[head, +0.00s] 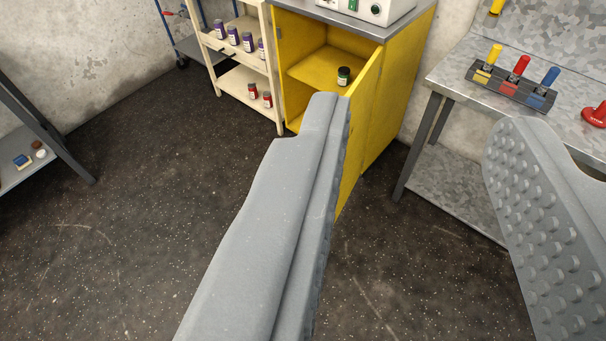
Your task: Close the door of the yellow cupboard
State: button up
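The yellow cupboard (405,85) stands at the top centre under a grey top. Its front is open and shows a yellow shelf inside. Its door (363,115) stands open, swung out from the right front edge toward me. My gripper (425,118) is open, with its two grey fingers wide apart and nothing visible held between them. The left finger overlaps the door in the picture and hides its outer part. The visible part of the door shows just right of that finger's tip. I cannot tell whether they touch.
A dark jar with a green label (343,76) is inside the cupboard. A cream shelf rack (245,75) with jars stands left of it. A metal workbench (450,75) with coloured handles stands right. A grey shelf (15,178) is far left. Dark floor at left is clear.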

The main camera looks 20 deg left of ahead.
aim_at(361, 93)
jog(key=u, duration=0.1)
jog(key=i, duration=1)
jog(key=z, duration=0.05)
